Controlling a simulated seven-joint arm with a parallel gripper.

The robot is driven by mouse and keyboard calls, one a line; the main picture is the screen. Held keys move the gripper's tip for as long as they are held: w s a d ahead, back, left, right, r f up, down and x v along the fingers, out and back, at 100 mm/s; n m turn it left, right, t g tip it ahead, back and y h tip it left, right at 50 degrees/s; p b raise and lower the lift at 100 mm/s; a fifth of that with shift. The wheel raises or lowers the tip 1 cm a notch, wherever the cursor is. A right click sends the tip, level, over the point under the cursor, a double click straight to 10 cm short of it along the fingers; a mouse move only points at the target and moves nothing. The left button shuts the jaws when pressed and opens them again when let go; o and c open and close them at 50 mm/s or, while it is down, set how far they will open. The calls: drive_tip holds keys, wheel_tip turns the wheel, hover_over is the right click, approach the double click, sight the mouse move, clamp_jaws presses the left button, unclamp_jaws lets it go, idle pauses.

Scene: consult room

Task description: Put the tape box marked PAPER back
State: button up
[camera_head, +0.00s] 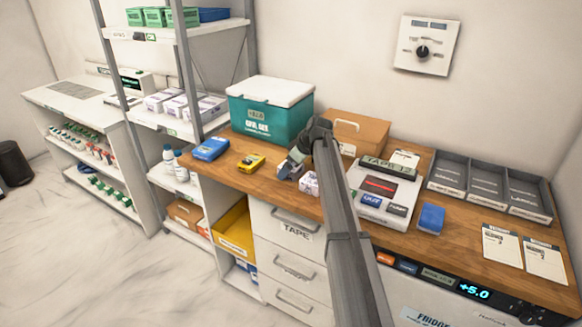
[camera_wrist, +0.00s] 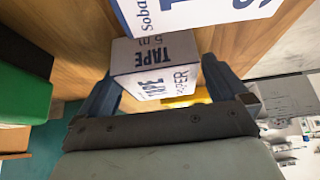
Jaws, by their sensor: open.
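The white tape box (camera_wrist: 155,68) lettered TAPE and PAPER in dark blue lies on the wooden counter in the wrist view. My gripper (camera_wrist: 160,75) is open with one finger on each side of this box; I cannot tell whether the fingers touch it. In the head view my gripper (camera_head: 291,164) is low over the counter, in front of the teal box, and the arm hides part of the counter. A closed white drawer (camera_head: 283,226) marked TAPE is below the counter's front edge.
Another white box (camera_wrist: 195,12) with blue lettering is close to the tape box. A small white box (camera_head: 309,183) is right of my gripper. A teal lidded box (camera_head: 265,118), yellow device (camera_head: 251,161), blue case (camera_head: 211,149) and grey trays (camera_head: 487,187) stand on the counter.

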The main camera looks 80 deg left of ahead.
drive_tip(key=shift+r, duration=0.15)
drive_tip(key=v, duration=1.2)
